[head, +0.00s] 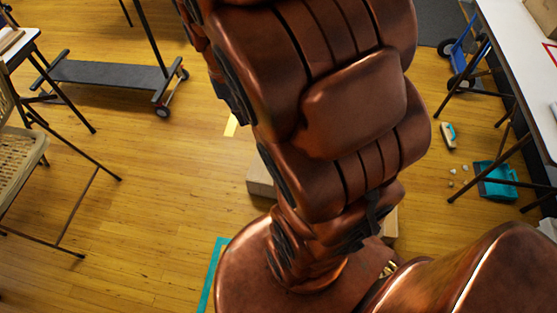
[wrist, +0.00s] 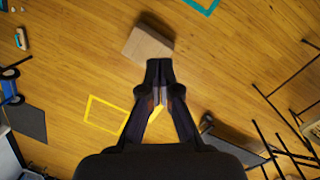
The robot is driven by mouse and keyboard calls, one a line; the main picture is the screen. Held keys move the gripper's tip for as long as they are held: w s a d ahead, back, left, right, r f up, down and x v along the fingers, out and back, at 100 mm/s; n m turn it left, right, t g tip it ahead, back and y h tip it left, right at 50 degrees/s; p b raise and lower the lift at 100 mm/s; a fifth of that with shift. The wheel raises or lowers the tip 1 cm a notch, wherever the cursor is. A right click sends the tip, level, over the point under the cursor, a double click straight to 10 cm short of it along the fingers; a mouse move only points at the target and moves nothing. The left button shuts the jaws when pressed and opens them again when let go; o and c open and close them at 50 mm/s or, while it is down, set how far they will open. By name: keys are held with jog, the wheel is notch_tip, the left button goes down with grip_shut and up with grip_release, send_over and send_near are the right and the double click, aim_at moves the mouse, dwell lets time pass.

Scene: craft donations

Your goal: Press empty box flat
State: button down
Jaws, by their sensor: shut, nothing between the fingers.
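A plain brown cardboard box (wrist: 145,44) lies on the wooden floor just beyond my fingertips in the wrist view. My gripper (wrist: 159,66) is shut and empty, its dark fingers meeting at the tips. The tips overlap the box's near right edge in the picture; I cannot tell whether they touch it. In the head view my arm covers most of the middle and hides my gripper. A pale box corner (head: 260,180) shows left of the arm, and a tan piece shows right of it; I cannot tell whether they are one box.
A yellow floor outline (wrist: 108,118) and a teal one (head: 212,275) mark the floor. A platform cart (head: 105,75) and chair (head: 20,155) stand left. A blue hand truck (head: 460,65), brush (head: 448,136), teal dustpan (head: 495,182) and white table (head: 515,50) are right. Open floor lies left of my arm.

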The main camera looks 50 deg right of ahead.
jog(key=w+d+f+m+b, duration=0.1)
jog(key=w+d+f+b, duration=0.4)
jog(key=f, duration=0.4)
jog(key=w+d+f+m+b, duration=0.2)
jog(key=w+d+f+b, duration=0.1)
jog(key=d+f, duration=0.5)
jog(key=w+d+f+m+b, duration=0.1)
jog(key=w+d+f+b, duration=0.3)
jog(key=f, duration=0.6)
jog(key=w+d+f+m+b, duration=0.1)
jog(key=d+f+b, duration=0.2)
jog(key=f, duration=0.9)
jog(key=w+d+f+m+y+b, duration=0.1)
jog(key=d+f+b, duration=0.3)
jog(key=f, duration=0.9)
jog(key=w+d+f+m+t+b, duration=0.1)
jog(key=d+f+b, duration=0.2)
jog(key=f, duration=0.9)
jog(key=shift+w+d+f+y+b, duration=0.2)
jog(key=shift+y+b, duration=0.1)
jog(key=shift+b, duration=1.5)
notch_tip(320, 180, down, 7)
jog(key=b, duration=0.5)
jog(key=shift+s, duration=0.1)
jog(key=shift+r, duration=0.1)
